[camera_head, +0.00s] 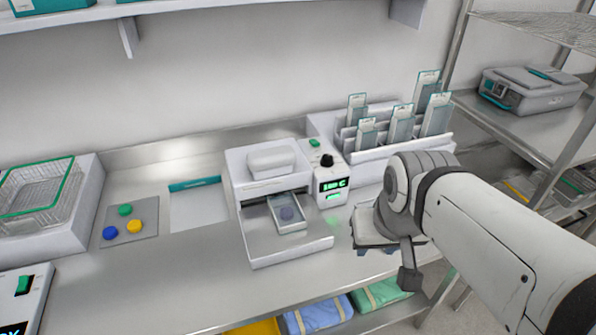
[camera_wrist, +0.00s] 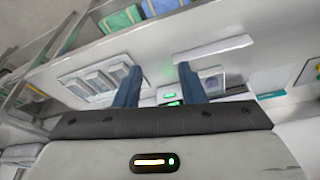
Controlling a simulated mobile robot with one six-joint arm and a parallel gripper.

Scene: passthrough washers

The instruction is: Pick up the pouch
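In the wrist view a pale flat piece (camera_wrist: 212,82) that looks like this pouch lies just right of the fingers. My gripper (camera_wrist: 158,84) shows two blue fingers, apart, with nothing held between them. In the head view my gripper is right of the machine, mostly hidden by my own wrist. More pouches (camera_head: 401,124) stand upright in the white rack (camera_head: 392,152) behind.
A wire basket (camera_head: 38,187) on a white block stands at the far left. Blue, green and yellow discs (camera_head: 124,227) lie on a grey mat. Blue and green wrapped packs (camera_head: 318,314) sit on a lower shelf.

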